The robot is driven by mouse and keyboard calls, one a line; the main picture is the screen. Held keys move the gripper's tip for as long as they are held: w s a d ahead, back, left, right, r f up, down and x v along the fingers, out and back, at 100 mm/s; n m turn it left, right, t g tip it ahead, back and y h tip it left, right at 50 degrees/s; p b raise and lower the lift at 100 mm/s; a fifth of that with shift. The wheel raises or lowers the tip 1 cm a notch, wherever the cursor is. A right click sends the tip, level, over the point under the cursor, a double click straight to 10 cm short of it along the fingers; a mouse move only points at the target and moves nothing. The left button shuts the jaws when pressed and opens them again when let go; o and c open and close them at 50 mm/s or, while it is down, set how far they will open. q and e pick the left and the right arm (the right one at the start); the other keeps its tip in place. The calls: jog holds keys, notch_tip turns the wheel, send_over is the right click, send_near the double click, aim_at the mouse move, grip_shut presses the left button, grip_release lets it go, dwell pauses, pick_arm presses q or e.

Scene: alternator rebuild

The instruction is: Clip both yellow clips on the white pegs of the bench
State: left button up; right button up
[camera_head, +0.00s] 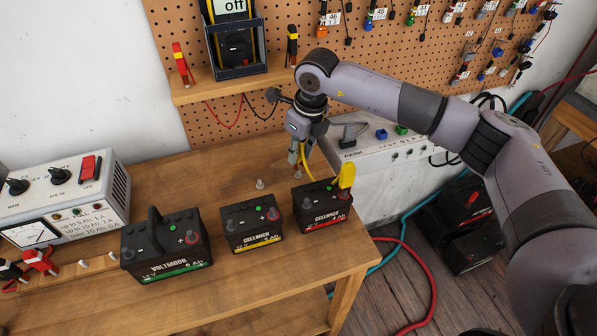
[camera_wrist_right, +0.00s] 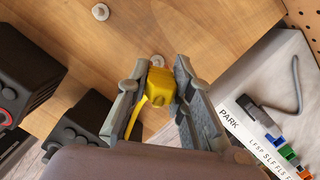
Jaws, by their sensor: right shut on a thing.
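My right gripper (camera_head: 298,156) points down over the bench (camera_head: 185,190), behind the red-striped battery. In the right wrist view its fingers (camera_wrist_right: 160,100) are shut on a yellow clip (camera_wrist_right: 159,88). A white peg (camera_wrist_right: 157,61) shows just past the clip's tip; whether they touch I cannot tell. A second white peg (camera_head: 260,184) is bare, to the left; it also shows in the right wrist view (camera_wrist_right: 100,12). A yellow cable (camera_head: 308,166) runs from the gripper towards the other yellow clip (camera_head: 347,173), which stands at the red-striped battery's right end. My left gripper is not in view.
The red-striped battery (camera_head: 322,222), a yellow-striped battery (camera_head: 252,238) and a larger green-striped battery (camera_head: 165,262) line the bench front. A grey tester box (camera_head: 372,170) stands right of the gripper, a meter box (camera_head: 100,212) at left. A shelf (camera_head: 218,86) overhangs behind.

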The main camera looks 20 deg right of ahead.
jog(key=shift+b+x, duration=0.75)
jog(key=shift+x, duration=0.35)
jog(key=shift+s+d, duration=0.1)
jog(key=shift+s, duration=0.1)
jog(key=o, duration=0.9)
jog(key=shift+o, duration=0.2)
jog(key=p+v, duration=0.1)
jog(key=v, duration=0.1)
jog(key=w+p+v, duration=0.1)
jog(key=p+v, duration=0.1)
jog(key=v, duration=0.1)
jog(key=a+p+v, duration=0.1)
jog(key=v, duration=0.2)
jog(key=shift+w+d+r, duration=0.1)
jog(key=shift+w+r, duration=0.05)
jog(key=shift+r, duration=0.2)
